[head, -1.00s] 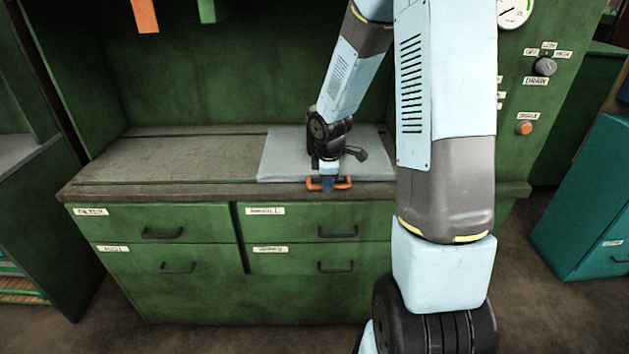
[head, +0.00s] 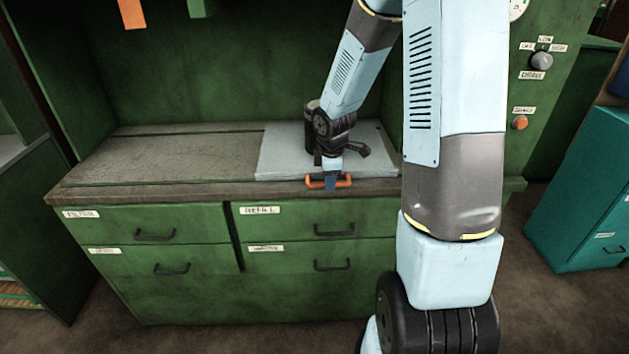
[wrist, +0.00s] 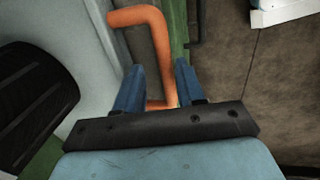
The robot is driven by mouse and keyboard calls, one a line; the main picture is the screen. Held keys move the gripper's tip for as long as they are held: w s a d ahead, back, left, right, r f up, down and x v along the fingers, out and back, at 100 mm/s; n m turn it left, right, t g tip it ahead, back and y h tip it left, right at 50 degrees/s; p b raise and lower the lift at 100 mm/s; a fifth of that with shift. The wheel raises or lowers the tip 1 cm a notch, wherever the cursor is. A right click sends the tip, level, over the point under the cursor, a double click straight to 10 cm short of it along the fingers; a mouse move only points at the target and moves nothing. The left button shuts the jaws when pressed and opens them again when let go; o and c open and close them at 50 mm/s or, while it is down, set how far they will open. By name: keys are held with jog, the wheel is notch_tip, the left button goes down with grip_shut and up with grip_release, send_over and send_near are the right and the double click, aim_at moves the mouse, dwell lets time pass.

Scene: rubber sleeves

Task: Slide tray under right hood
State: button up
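The tray (head: 285,155) is a flat pale grey slab lying on the right half of the workbench in the head view, its front edge close to the bench's front edge. Its orange handle (head: 313,183) sticks out at the front; it also shows in the wrist view (wrist: 158,48). My gripper (head: 330,182) is at this handle, pointing down. In the wrist view my blue fingers (wrist: 158,75) stand on either side of the handle bar, with a visible gap on the left. The hood's top is out of view.
The green bench (head: 140,155) has a bare left half and labelled drawers below. An orange piece (head: 131,14) and a green piece (head: 201,8) hang at the top. A panel with a knob (head: 541,60) and an orange button (head: 520,122) stands right. A teal cabinet (head: 580,200) is far right.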

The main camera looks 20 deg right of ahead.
jog(key=shift+s+a, duration=0.1)
jog(key=v, duration=1.3)
jog(key=shift+r, duration=0.35)
jog(key=s+r+m+t, duration=0.1)
jog(key=s+r+m, duration=0.6)
jog(key=s, duration=0.4)
jog(key=s+a+r+m+t, duration=0.1)
jog(key=s+r+m+t, duration=0.1)
jog(key=s+r+m, duration=0.6)
jog(key=s, duration=0.4)
jog(key=shift+a+y, duration=0.2)
jog(key=shift+y, duration=0.1)
jog(key=shift+s, duration=0.15)
jog(key=shift+c, duration=0.4)
dwell(0.6)
